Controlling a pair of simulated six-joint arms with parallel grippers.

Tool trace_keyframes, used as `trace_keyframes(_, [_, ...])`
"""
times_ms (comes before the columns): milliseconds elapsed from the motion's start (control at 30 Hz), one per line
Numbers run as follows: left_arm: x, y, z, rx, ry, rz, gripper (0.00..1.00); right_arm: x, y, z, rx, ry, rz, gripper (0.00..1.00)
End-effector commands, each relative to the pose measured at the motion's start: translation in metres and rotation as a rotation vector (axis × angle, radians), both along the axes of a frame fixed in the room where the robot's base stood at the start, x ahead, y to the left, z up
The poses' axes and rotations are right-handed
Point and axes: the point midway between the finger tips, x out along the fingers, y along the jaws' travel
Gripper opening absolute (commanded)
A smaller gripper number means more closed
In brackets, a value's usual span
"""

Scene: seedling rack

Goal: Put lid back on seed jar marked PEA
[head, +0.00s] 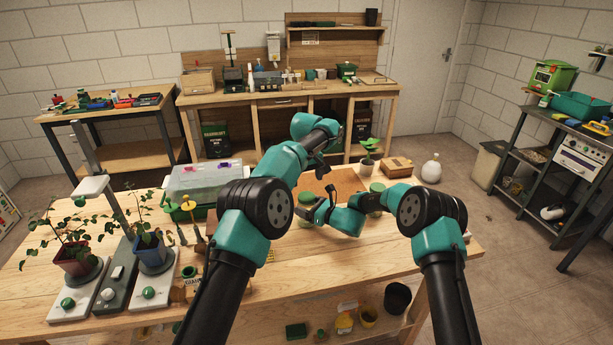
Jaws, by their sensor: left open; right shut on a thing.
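My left gripper (321,170) is open and empty, held above the back middle of the wooden table. My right gripper (318,209) is low over the table, with its arm reaching in from the right. It is shut on a small green-topped thing (307,198), partly hidden by the gripper. I cannot tell whether this is a lid alone or a lid on a jar. A green lid (377,187) shows just behind my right forearm, and what is under it is mostly hidden. No PEA marking can be read.
A brown mat (318,184) lies under the grippers. A clear-topped propagator (205,180) stands to the left, with potted plants (75,258) in front. A seedling pot (367,165) and cardboard box (396,167) stand at the back right. The table's right front (390,250) is fairly clear.

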Motion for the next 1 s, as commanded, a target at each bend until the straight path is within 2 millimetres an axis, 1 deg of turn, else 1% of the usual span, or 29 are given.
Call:
trace_keyframes(100, [0.0001,-0.0002,0.0012,0.0,0.0,0.154,0.84,-0.0001,-0.0001,-0.0003,-0.001,0.001,0.0,0.07])
trace_keyframes(600, [0.0003,-0.0002,0.0057,-0.001,0.0,0.809,0.84,-0.0001,-0.0001,-0.0004,-0.001,0.001,0.0,0.07])
trace_keyframes(700, [0.0004,-0.0002,0.0062,-0.001,0.0,0.9,0.84,-0.0001,-0.0001,-0.0004,-0.001,0.001,0.0,0.07])
trace_keyframes(800, [0.0003,-0.0002,0.0065,-0.001,0.0,0.955,0.84,-0.0001,-0.0001,-0.0004,-0.001,0.001,0.0,0.07])
trace_keyframes(1000, [0.0004,-0.0002,0.0067,-0.001,0.0,0.982,0.84,-0.0001,-0.0001,-0.0003,-0.001,0.001,0.0,0.07])
